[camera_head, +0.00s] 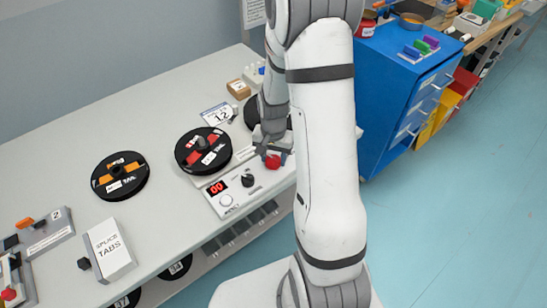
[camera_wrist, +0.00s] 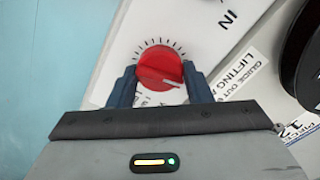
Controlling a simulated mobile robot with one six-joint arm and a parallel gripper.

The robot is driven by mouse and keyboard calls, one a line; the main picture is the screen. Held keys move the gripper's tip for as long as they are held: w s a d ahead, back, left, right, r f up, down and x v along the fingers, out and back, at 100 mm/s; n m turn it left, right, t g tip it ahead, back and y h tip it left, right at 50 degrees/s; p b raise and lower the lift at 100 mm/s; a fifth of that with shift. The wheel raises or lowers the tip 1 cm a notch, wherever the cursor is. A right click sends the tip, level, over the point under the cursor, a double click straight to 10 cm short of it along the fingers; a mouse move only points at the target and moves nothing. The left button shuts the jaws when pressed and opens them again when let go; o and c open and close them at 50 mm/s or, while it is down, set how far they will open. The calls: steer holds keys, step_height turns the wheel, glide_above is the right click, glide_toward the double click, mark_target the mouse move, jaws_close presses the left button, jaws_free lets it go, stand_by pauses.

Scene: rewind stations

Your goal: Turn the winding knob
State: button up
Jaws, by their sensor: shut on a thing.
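The knob also shows in the head view (camera_head: 273,161) at the right end of the white control panel (camera_head: 228,183). My gripper (camera_wrist: 160,82) is shut on the red knob, with one dark blue finger on each side. In the head view my gripper (camera_head: 272,152) reaches down onto the panel, and my arm hides part of the station.
The panel carries a red "00" display (camera_head: 216,188), a black knob (camera_head: 248,180) and a white knob (camera_head: 226,201). One black reel (camera_head: 203,150) sits behind the panel, another (camera_head: 120,176) to the left. A splice tabs box (camera_head: 110,250) stands front left. A blue cabinet (camera_head: 385,90) stands right.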

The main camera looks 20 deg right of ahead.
mark_target(273, 158)
steer(key=n+b, duration=0.2)
steer(key=n, duration=0.4)
steer(key=shift+n, duration=0.3)
stand_by(0.4)
steer(key=o, duration=1)
steer(key=shift+r, duration=0.1)
step_height(273, 158, up, 7)
steer(key=shift+b, duration=0.3)
steer(key=shift+r, duration=0.35)
